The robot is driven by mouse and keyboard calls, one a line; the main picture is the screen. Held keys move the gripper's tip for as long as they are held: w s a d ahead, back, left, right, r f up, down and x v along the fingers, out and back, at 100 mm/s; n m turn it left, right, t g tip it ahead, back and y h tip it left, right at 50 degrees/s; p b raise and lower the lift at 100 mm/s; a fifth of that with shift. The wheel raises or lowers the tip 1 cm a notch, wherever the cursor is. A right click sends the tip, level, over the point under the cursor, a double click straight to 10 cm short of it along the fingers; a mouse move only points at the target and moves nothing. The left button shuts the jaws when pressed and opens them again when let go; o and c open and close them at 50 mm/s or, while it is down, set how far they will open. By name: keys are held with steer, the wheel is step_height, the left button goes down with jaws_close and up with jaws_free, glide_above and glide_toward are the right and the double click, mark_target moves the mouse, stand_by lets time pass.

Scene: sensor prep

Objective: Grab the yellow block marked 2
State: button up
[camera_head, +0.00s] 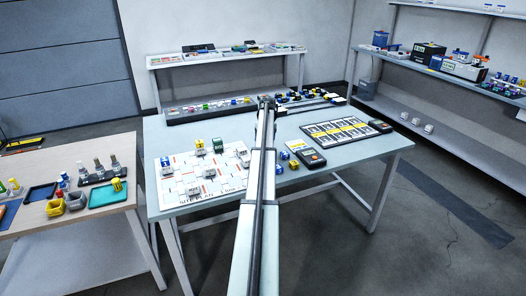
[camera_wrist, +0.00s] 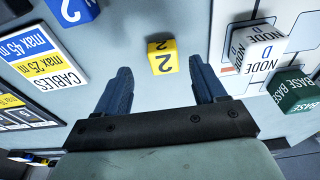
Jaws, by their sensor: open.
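My gripper (camera_wrist: 160,73) is open, with one dark blue finger on each side below the block in the picture. The block lies just beyond the fingertips, roughly centred between them, and nothing is held. In the head view my arm reaches over the table (camera_head: 235,198), and I cannot make out this block there; the arm seems to cover it.
A blue block marked 2 (camera_wrist: 72,10) and a CABLES card (camera_wrist: 40,55) lie to the left in the wrist view. A white NODE D block (camera_wrist: 258,46) and a green BASE block (camera_wrist: 297,92) are to the right. The tabletop around the yellow block is clear.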

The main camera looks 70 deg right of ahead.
steer(key=f, duration=0.2)
steer(key=w+f, duration=0.1)
steer(key=f, duration=0.1)
steer(key=shift+d, duration=0.2)
steer(key=shift+c, duration=0.3)
steer(key=shift+r, duration=0.1)
steer(key=c, duration=1.1)
